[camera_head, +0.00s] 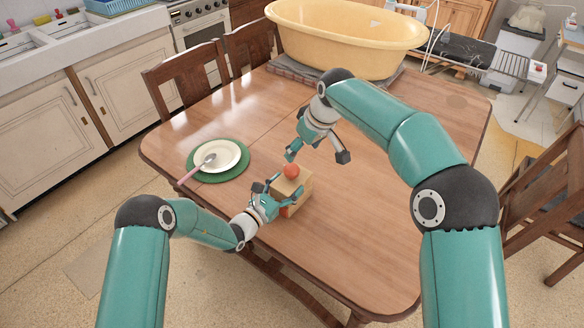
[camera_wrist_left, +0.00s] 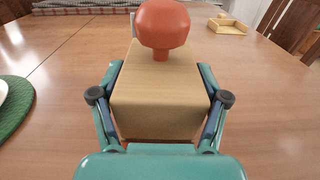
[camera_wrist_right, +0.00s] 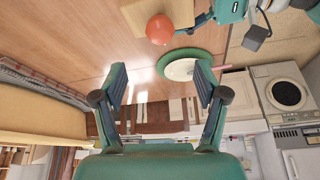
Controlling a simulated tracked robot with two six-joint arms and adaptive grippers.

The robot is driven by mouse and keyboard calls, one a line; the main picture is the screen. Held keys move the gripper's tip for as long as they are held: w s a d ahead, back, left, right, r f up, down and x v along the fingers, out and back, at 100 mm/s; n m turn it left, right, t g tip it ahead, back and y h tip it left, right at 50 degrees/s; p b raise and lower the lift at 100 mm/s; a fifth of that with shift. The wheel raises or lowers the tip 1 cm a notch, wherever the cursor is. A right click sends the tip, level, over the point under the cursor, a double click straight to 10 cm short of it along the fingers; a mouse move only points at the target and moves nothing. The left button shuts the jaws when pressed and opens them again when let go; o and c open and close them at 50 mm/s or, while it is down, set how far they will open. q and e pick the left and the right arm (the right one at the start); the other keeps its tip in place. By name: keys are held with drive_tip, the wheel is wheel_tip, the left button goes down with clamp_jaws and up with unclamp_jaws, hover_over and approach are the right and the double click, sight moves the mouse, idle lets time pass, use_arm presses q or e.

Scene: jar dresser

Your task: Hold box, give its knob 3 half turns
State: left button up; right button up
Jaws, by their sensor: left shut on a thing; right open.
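The box (camera_head: 299,190) is a small light-wood block on the table near its front edge. Its red-orange round knob (camera_head: 291,171) stands on top. The left wrist view shows the box (camera_wrist_left: 158,98) between both fingers and the knob (camera_wrist_left: 162,24) above it. My left gripper (camera_head: 279,192) is shut on the sides of the box. My right gripper (camera_head: 316,155) is open and empty, above and to the right of the knob, apart from it. In the right wrist view the knob (camera_wrist_right: 160,29) is beyond the fingertips, near the top edge.
A plate (camera_head: 216,156) with a spoon lies on a green mat (camera_head: 236,174) left of the box. A big yellow tub (camera_head: 345,40) stands at the table's back. Chairs stand around the table (camera_head: 350,240).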

sight(292, 167)
drive_tip(key=x, duration=1.1)
drive_tip(key=shift+f, duration=0.35)
drive_tip(key=shift+c, duration=0.2)
drive_tip(key=c, duration=1.1)
drive_tip(key=shift+m+h, duration=0.6)
drive_tip(key=shift+m, duration=1)
drive_tip(key=o, duration=1.1)
drive_tip(key=shift+o, duration=0.2)
drive_tip(key=shift+r, duration=0.15)
drive_tip(key=v, duration=1.1)
drive_tip(key=shift+s+r, duration=0.2)
drive_tip(key=shift+s, duration=0.15)
